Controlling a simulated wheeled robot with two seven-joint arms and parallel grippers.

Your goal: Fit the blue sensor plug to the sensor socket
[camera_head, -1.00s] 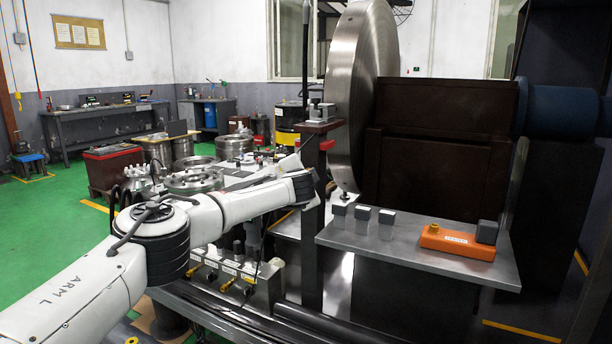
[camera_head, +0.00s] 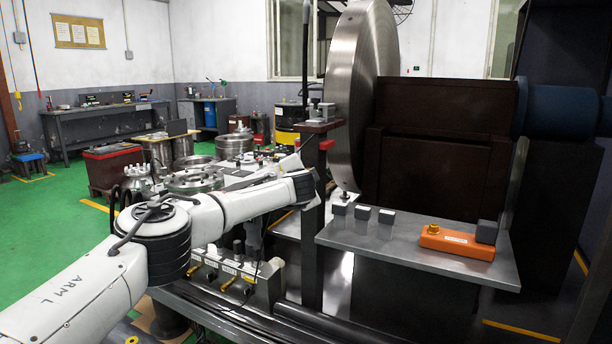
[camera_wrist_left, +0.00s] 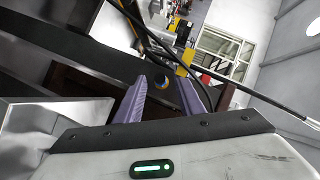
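My left arm reaches in from the left in the head view, its wrist ending beside the dark red post. Its gripper is hidden there. In the left wrist view the gripper (camera_wrist_left: 163,80) has two purple-grey fingers standing apart with a gap between them. A small round spot with blue and yellow shows in that gap; I cannot tell whether it is the plug or background. No blue sensor plug is clearly visible. I cannot identify the sensor socket for certain; a small grey fitting (camera_head: 322,110) sits on top of the post. My right gripper is in no view.
A large steel disc (camera_head: 358,80) stands behind the post. A metal shelf (camera_head: 420,257) holds several grey-topped blocks and an orange labelled box (camera_head: 456,243). A labelled manifold (camera_head: 228,270) with yellow fittings sits below my arm. Black cables cross the left wrist view.

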